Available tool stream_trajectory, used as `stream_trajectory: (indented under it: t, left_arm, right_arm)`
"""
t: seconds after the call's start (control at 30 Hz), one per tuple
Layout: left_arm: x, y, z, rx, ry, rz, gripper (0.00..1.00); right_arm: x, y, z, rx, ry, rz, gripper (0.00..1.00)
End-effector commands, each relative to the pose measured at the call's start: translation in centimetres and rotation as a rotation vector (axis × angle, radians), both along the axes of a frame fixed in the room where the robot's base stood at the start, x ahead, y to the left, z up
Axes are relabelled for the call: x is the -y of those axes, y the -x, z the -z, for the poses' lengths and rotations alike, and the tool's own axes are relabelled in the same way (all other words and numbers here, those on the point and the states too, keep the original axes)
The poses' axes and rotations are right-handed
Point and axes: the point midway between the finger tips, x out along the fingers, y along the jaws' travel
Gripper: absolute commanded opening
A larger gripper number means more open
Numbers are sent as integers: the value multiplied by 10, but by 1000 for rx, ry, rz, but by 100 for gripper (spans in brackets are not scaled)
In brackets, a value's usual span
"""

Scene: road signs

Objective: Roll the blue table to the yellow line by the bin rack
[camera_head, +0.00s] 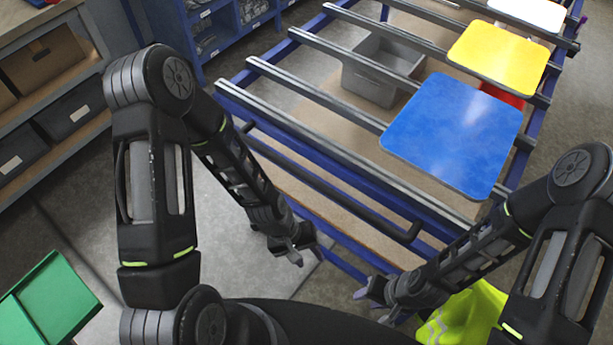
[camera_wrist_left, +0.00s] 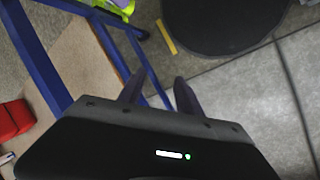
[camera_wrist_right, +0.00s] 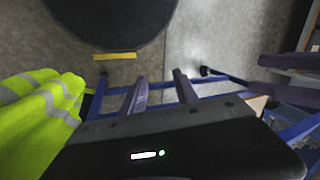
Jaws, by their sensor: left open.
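The blue table (camera_head: 260,128) is a blue frame with grey cross rails. A dark handle bar (camera_head: 335,183) runs along its near side. My left gripper (camera_head: 292,254) is open and empty, low by the near left part of the frame and apart from the handle. My right gripper (camera_head: 376,305) is open and empty near the table's near right corner. Blue frame legs show in the left wrist view (camera_wrist_left: 38,62) and right wrist view. A short yellow strip lies on the floor in the left wrist view (camera_wrist_left: 166,37) and right wrist view (camera_wrist_right: 114,56). A blue rack with bins (camera_head: 232,25) stands at the back.
Blue (camera_head: 453,135), yellow (camera_head: 498,54) and white (camera_head: 535,12) sign plates lie on the rails. A grey bin (camera_head: 372,80) sits beneath. Shelves with bins (camera_head: 50,95) stand left, a green box (camera_head: 52,298) lower left. A hi-vis vest (camera_head: 463,318) is near my right gripper.

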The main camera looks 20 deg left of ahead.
Motion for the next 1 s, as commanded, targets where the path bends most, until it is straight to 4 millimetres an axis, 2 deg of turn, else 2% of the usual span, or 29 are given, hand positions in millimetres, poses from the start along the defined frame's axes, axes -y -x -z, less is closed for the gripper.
stream_trajectory:
  t: [0.03,0.17,0.27,0.4,0.5,0.6,0.8,0.9,1.0]
  left_arm:
    - [-5,-14,-5,-7,3,-39,41]
    - [-19,-44,-27,-59,14,-155,41]
    - [-34,-66,-51,-101,22,-250,41]
    - [-61,-94,-98,-174,25,-409,41]
    - [-80,-105,-134,-228,21,-516,41]
    - [-91,-111,-168,-263,22,-596,41]
    - [-80,-124,-227,-270,65,-677,41]
    - [-76,-126,-237,-270,74,-688,41]
    - [-76,-126,-238,-272,75,-688,41]
  right_arm:
    - [-1,-1,5,7,-1,-8,36]
    - [-4,-6,12,33,-3,-30,36]
    - [-6,-10,18,54,-4,-49,36]
    - [-10,-16,28,89,-7,-80,36]
    - [-13,-20,33,113,-8,-102,36]
    - [-13,-20,37,112,-9,-100,36]
    - [-4,0,41,7,-11,9,36]
    - [-2,5,41,-20,-12,37,36]
    - [-2,5,40,-23,-11,40,36]
